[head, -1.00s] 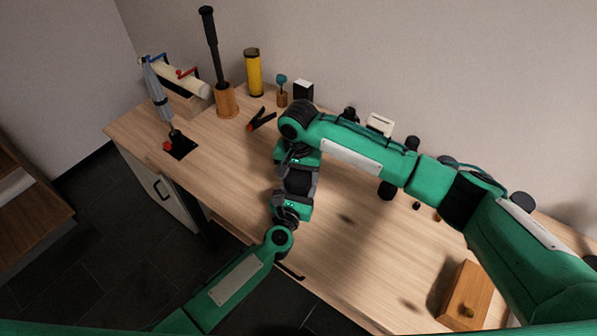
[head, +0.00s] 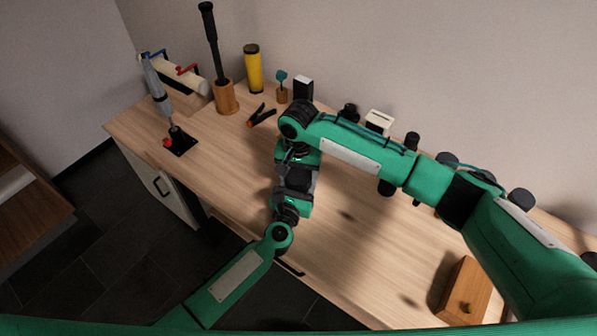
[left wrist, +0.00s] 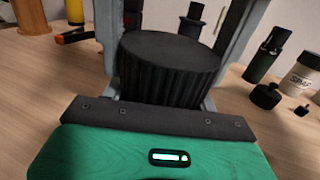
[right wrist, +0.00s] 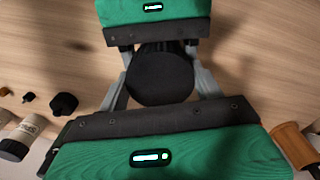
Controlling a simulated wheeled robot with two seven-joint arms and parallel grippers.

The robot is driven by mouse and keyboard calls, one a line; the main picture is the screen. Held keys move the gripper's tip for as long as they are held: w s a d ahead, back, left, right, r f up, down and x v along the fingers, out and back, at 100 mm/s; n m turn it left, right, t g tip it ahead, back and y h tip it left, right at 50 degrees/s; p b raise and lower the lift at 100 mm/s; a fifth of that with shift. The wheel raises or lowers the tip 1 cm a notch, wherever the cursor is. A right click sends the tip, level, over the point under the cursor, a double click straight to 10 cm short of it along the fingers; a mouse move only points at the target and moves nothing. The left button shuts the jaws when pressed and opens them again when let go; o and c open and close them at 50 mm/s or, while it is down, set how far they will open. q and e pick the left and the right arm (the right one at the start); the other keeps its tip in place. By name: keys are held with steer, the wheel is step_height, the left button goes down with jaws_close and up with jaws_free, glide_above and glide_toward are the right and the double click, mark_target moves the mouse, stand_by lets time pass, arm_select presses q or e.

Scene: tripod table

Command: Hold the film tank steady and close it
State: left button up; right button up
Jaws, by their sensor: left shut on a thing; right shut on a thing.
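The black film tank (head: 299,181) is between my two grippers above the table, mostly hidden in the head view. In the left wrist view its ribbed side and flat round top (left wrist: 172,65) show; the right wrist view shows the round black top (right wrist: 160,79). My left gripper (left wrist: 165,95) is shut on the tank from the near side. My right gripper (right wrist: 160,92) faces it from the opposite side, shut around the black top part. The tank's lower part and any seam between lid and body are hidden.
A wooden block with a knob (head: 464,291) sits at the table's right front. A black-handled tool in a wooden holder (head: 226,98), a yellow cylinder (head: 253,69) and an orange-tipped clip (head: 261,116) stand or lie at back left. Dark containers line the back right. The table's left middle is clear.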

arm_select(q)
jaws_close()
arm_select(e)
steer(key=m, duration=0.4)
steer(key=shift+a+f, duration=0.1)
steer(key=m, duration=0.2)
steer(key=shift+m, duration=0.4)
steer(key=o, duration=1)
steer(key=shift+c, duration=0.2)
steer(key=shift+r, duration=2.3)
